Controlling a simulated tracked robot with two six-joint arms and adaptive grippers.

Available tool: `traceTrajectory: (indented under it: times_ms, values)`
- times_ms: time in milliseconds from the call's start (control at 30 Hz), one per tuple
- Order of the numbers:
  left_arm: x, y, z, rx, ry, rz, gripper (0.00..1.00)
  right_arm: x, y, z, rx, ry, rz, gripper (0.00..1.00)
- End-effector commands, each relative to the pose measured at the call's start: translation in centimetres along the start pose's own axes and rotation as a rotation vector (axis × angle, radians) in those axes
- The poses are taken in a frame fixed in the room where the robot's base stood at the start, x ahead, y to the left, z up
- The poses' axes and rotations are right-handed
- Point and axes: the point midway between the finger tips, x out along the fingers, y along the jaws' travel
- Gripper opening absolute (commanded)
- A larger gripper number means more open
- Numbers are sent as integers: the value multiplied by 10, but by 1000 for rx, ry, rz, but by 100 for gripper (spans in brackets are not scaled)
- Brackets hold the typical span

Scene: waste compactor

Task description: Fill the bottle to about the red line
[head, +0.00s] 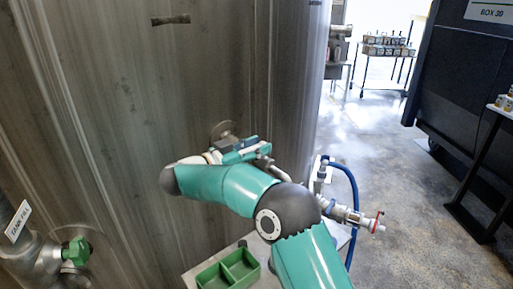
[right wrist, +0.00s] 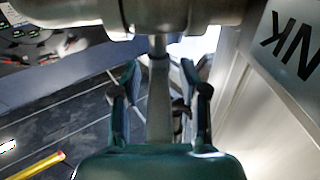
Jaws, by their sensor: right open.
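No bottle and no red line can be made out in either view. My right gripper (head: 238,150) is in front of the tank wall, seen from behind, and my arm hides part of what is there. In the right wrist view the right gripper (right wrist: 155,72) is open. A grey metal lever (right wrist: 159,100) stands between its two fingers, with a gap on each side. The lever hangs from a metal pipe body (right wrist: 165,14) just beyond the fingertips. A green valve handle (head: 76,251) sits on a pipe at the lower left, beside a "TANK FILL" label (head: 18,221).
The large metal tank (head: 120,90) fills the left side. A green divided tray (head: 228,271) lies on a small stand below my arm. A blue hose (head: 352,190) and a fitting with a red ring (head: 376,222) are right of it. Open floor (head: 410,200) lies further right.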

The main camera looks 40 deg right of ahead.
Motion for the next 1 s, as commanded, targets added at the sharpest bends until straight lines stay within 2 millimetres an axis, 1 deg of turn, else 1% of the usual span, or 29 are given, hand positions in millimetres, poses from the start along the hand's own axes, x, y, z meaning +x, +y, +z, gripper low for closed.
traceTrajectory:
  times_ms: [100, 133, 300, 400, 767, 867, 1000]
  values:
    - [0, 0, 0, 0, 0, 0, 44, 0, 0, 0, 0, 0, 0, 44]
    - [0, 0, 0, 0, 0, 0, 44, 0, 0, 0, 0, 0, 0, 42]
    - [0, 0, 0, 0, 0, 0, 44, 0, 0, 0, 0, 0, 1, 14]
    - [0, 0, 0, 0, 0, 0, 44, 0, 0, 0, 0, 0, 0, 0]
    - [0, 0, 0, 0, 0, 0, 44, 0, 0, 0, 0, -1, -2, 0]
    - [0, 0, 0, 0, 0, 0, 44, -4, -2, 0, 0, 0, -20, 0]
    - [0, 0, 0, 0, 0, 0, 44, -14, -8, 0, 1, -1, -78, 0]
